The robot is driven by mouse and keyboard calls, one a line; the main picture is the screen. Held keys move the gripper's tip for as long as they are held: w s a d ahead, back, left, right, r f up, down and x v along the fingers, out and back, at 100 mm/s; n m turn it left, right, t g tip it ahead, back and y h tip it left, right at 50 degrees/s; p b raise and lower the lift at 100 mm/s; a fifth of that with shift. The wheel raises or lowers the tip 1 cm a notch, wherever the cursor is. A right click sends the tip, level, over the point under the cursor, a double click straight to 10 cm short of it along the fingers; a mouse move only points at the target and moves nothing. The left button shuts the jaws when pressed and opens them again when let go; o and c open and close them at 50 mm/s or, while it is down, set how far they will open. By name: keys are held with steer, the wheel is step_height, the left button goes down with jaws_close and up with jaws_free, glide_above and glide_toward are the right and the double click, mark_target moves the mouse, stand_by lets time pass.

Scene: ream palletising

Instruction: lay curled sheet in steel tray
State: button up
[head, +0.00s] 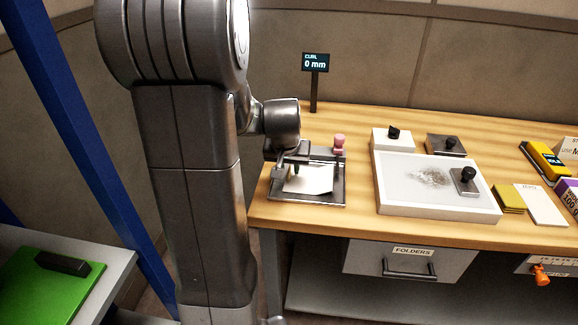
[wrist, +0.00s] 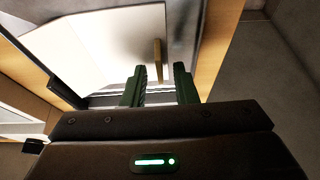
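The white sheet (head: 308,179) lies in the steel tray (head: 341,184) at the left end of the bench. In the head view it looks nearly flat. The sheet (wrist: 95,45) also shows in the wrist view, left of and beyond the fingers, beside bare grey tray metal (wrist: 182,22). My gripper (head: 284,172) is low over the left part of the tray. In the wrist view my gripper (wrist: 159,80) has its two dark green fingers apart, with no sheet visibly pinched between them. Whether the fingertips touch the tray or sheet cannot be told.
A display (head: 316,63) behind the tray reads "CURL 0 mm". A pink-knobbed piece (head: 339,142) stands at the tray's back. A white shallow box (head: 405,190) with a dark knobbed block (head: 465,180) lies to the right. A narrow strip of wood is clear between.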

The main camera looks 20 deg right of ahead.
steer(key=shift+r, duration=0.1)
steer(key=shift+r, duration=0.2)
steer(key=v, duration=1.1)
steer(key=shift+s+r+p, duration=0.15)
steer(key=shift+r+p, duration=0.15)
